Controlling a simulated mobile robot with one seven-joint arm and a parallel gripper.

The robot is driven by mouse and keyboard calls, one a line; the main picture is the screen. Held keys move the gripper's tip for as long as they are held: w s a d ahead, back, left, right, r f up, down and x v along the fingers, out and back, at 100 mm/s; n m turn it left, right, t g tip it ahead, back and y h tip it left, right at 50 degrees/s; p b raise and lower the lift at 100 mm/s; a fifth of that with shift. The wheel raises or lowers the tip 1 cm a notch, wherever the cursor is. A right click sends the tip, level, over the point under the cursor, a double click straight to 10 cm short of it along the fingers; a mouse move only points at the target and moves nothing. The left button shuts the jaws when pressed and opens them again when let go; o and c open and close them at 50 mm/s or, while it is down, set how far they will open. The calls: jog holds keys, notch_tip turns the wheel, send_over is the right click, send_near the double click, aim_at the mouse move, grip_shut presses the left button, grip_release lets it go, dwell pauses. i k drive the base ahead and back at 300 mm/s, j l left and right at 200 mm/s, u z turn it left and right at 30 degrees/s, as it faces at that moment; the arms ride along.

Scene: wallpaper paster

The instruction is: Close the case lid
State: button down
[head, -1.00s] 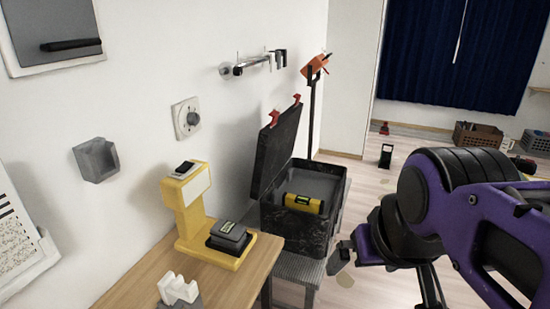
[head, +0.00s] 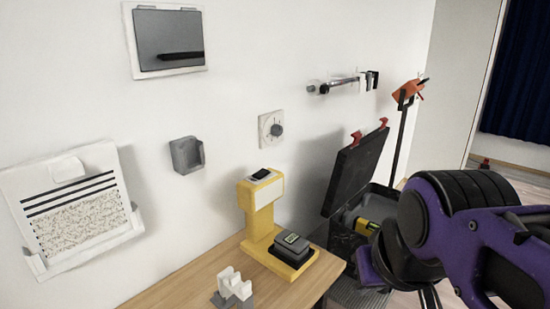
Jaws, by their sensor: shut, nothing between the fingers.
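The black case (head: 342,240) stands beyond the right end of the wooden table. Its lid (head: 355,172) is open, tilted up toward the wall, with two red latches on its top edge. A yellow level (head: 366,227) lies in the case, and the case's right part is hidden behind my arm. My gripper (head: 368,268) is in front of the case, low and partly hidden by my purple arm. It is shut and empty, apart from the lid; I cannot tell whether it touches the case body.
A yellow stand (head: 260,215) with a dark device (head: 292,243) and a white holder (head: 232,286) are on the wooden table (head: 180,290). A wall rail (head: 340,84) and an orange-topped pole (head: 408,92) are near the lid. Open floor lies at the right.

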aim_at(354, 168)
jog(key=i+l+u, duration=0.15)
jog(key=l+u, duration=0.15)
jog(key=i+l+u, duration=0.1)
jog(key=l+u, duration=0.15)
jog(key=l, duration=0.2)
jog(key=l+u, duration=0.1)
jog(key=l, duration=0.3)
jog(key=i+l+u, duration=0.1)
jog(key=l, duration=0.35)
